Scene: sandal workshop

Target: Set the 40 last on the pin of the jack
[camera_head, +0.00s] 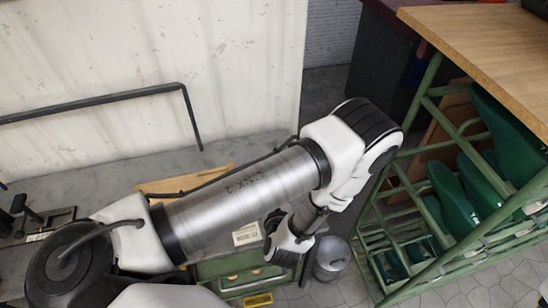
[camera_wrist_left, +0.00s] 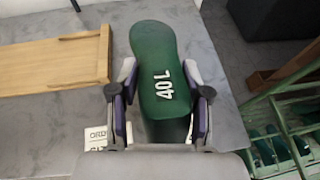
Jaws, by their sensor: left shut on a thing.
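The green last marked "40 L" (camera_wrist_left: 158,62) fills the middle of the left wrist view, its long side running away from the wrist. My left gripper (camera_wrist_left: 160,92) is shut on it, with one finger on each side. The last is over or near a grey surface; its height above it is unclear. In the head view my left gripper (camera_head: 288,243) shows only partly below my arm, and I cannot make out the held last there. I cannot identify the jack or its pin in either view. My right gripper is not in view.
A wooden tray (camera_wrist_left: 50,65) lies left of the held last. A printed card (camera_wrist_left: 97,136) is partly hidden. A grey canister (camera_head: 331,258) stands below my arm.

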